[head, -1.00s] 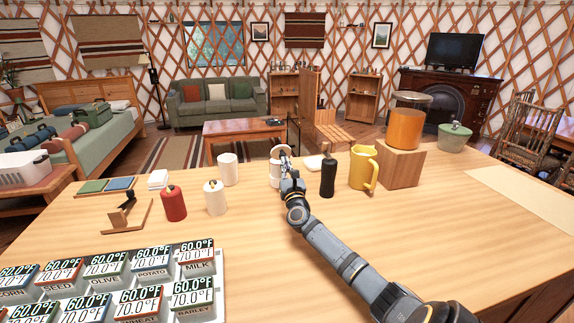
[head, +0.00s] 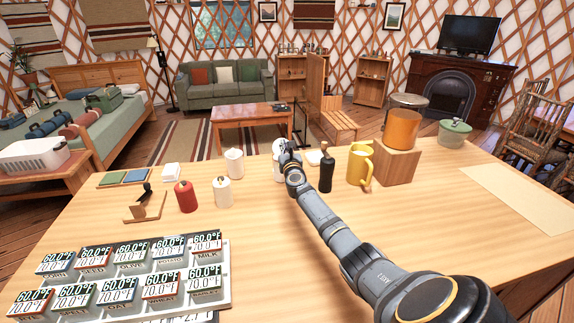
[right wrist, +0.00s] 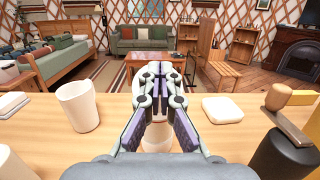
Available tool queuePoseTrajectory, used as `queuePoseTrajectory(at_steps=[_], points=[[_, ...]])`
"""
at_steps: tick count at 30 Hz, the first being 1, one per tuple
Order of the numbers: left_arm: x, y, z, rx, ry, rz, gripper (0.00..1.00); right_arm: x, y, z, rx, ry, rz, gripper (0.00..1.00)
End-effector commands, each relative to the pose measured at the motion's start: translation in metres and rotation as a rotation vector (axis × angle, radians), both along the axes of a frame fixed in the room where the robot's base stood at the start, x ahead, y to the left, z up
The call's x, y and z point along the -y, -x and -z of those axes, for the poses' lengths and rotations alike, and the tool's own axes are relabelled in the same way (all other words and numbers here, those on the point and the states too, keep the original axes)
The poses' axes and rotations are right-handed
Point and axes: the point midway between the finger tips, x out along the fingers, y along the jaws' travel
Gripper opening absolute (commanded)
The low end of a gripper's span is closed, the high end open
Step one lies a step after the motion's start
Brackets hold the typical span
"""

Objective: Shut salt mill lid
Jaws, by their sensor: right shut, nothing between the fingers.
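A small white cylindrical vessel (head: 276,173), which I take to be the salt mill, stands on the wooden table, mostly hidden behind my right gripper (head: 286,151). In the right wrist view a white rounded body (right wrist: 156,142) shows between and behind the fingers. The right gripper (right wrist: 160,72) is shut and empty, at the top of this vessel. I cannot tell whether it touches the vessel or how the lid stands. My left gripper is not in view.
A dark mill (head: 326,173) and a yellow pitcher (head: 359,166) stand close right of the gripper. A white cup (head: 234,162), a white canister (head: 222,191) and a red canister (head: 186,196) stand to the left.

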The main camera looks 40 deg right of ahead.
Motion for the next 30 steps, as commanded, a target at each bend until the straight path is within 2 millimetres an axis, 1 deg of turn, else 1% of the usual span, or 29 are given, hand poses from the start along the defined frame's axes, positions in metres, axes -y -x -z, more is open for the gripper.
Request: queuePoseTrajectory(at_steps=[3,5,7,9,11,12,14,16,22,30], points=[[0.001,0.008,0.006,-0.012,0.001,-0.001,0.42,0.004,-0.007,-0.003,0.001,-0.002,0.0,0.0],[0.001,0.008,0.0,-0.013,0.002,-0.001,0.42,0.006,-0.009,-0.008,-0.007,-0.006,0.001,0.0],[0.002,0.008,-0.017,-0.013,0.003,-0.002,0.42,0.008,-0.013,-0.016,-0.027,-0.019,0.002,0.0],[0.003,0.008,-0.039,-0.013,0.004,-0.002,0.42,0.011,-0.017,-0.023,-0.061,-0.037,0.002,0.0],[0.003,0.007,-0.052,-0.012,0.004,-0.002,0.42,0.012,-0.019,-0.022,-0.089,-0.055,0.002,0.0],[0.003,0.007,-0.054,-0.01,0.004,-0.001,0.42,0.012,-0.021,-0.019,-0.101,-0.063,0.001,0.0],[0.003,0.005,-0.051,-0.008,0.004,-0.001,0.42,0.014,-0.024,-0.013,-0.113,-0.069,0.001,0.0],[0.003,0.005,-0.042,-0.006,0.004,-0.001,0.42,0.016,-0.027,-0.008,-0.115,-0.07,0.0,0.0],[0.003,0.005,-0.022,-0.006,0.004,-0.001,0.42,0.023,-0.039,-0.007,-0.113,-0.069,0.001,0.0],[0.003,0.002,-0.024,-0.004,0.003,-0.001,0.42,0.024,-0.041,-0.011,-0.115,-0.067,0.0,0.0]])
